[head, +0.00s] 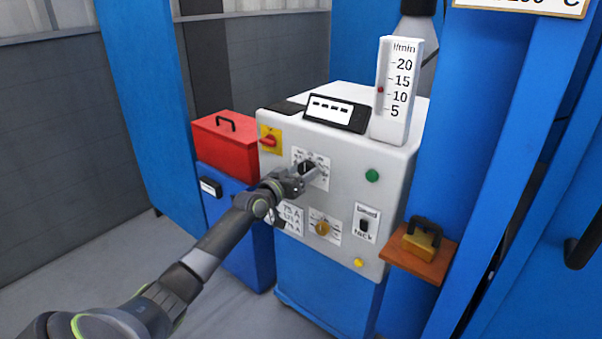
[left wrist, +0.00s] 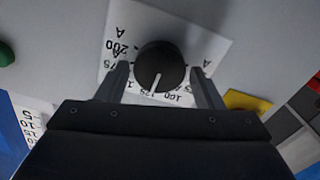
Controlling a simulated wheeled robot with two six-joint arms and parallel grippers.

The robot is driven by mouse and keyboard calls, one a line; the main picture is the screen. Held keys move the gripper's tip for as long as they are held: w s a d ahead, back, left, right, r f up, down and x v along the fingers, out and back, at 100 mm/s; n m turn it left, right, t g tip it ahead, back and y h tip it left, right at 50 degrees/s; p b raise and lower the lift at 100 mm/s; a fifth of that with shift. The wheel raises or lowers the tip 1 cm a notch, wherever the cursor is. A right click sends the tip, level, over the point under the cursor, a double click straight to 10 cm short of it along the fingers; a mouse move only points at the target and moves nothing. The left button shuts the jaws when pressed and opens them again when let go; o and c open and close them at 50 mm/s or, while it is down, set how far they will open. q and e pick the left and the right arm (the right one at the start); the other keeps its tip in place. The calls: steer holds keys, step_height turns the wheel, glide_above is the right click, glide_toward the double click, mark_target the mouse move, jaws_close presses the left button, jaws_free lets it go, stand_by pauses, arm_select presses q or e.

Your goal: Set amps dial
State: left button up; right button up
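The amps dial is a black round knob (left wrist: 160,66) on a white scale plate (left wrist: 190,32) in the left wrist view. Its white pointer line points down in that view, near the 100 and 125 marks; I cannot tell exactly which. In the head view the dial (head: 306,166) is on the front of the white machine, partly hidden by my left gripper (head: 303,175). In the left wrist view the left gripper's fingers stand on both sides of the knob, with visible gaps. The gripper is open. My right gripper is not in view.
The white machine panel (head: 343,190) also carries a red rotary switch (head: 269,140), a yellow knob (head: 322,228), a black rocker switch (head: 364,225) and a green button (head: 372,175). A red toolbox (head: 225,147) stands left. A wooden shelf (head: 400,262) with a padlock-like block (head: 421,243) juts out right.

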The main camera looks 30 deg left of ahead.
arm_select(q)
steer(key=shift+o, duration=0.9)
steer(key=shift+s+r, duration=0.1)
steer(key=shift+s, duration=0.35)
steer(key=s+a+p, duration=0.1)
steer(key=s+p, duration=0.7)
steer(key=s, duration=0.8)
steer(key=shift+s+a+p, duration=0.15)
steer(key=shift+s+p, duration=0.1)
steer(key=shift+p, duration=0.1)
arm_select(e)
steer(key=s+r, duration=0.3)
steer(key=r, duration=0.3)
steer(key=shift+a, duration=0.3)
